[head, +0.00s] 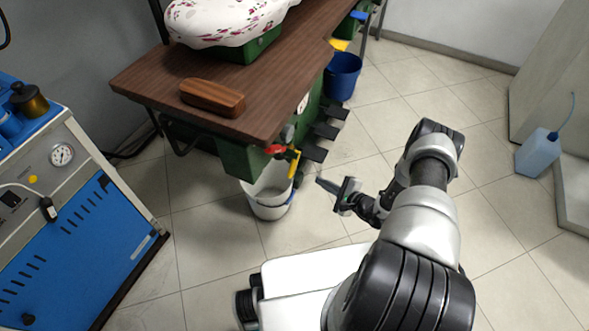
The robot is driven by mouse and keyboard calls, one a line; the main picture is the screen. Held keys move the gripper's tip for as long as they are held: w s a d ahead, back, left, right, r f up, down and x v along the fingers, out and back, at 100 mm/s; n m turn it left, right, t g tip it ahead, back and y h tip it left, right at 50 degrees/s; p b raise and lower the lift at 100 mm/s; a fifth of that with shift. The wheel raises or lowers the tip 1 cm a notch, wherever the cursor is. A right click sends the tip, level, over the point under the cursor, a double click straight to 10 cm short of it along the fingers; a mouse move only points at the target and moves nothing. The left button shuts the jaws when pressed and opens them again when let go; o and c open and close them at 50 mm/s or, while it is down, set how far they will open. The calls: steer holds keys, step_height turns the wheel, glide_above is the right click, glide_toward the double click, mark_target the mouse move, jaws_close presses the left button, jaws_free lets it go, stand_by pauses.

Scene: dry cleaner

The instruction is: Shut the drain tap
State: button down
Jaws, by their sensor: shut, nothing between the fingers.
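The drain tap (294,163) seems to be the fitting with a long yellow lever on the green machine under the wooden table's near right corner. Its lever stands roughly upright in the picture. A red knob or handle (275,149) sits just left of it; I cannot tell whether they are one fitting. A white bucket (269,205) stands on the floor below. My gripper (322,184) is shut and empty, a little right of and below the yellow lever, apart from it in the picture, pointing left toward it.
The wooden table (150,80) carries a brown wooden block (212,97) and a flowered padded board (225,20). Black pedals (325,130) jut out from the green machine. A blue bucket (342,75) stands behind. A blue-white machine (75,230) is at left. Floor right is mostly clear.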

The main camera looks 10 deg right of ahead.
stand_by(0.3)
steer(key=b+x, duration=0.4)
steer(key=x, duration=0.6)
steer(key=shift+s+a+r+p, duration=0.15)
steer(key=shift+s+a+r, duration=0.3)
steer(key=shift+a+r, duration=0.2)
steer(key=shift+s+a+r+p, duration=0.15)
steer(key=shift+s+a+r, duration=0.35)
steer(key=shift+r, duration=0.25)
steer(key=shift+s+r, duration=0.1)
steer(key=shift+s, duration=0.05)
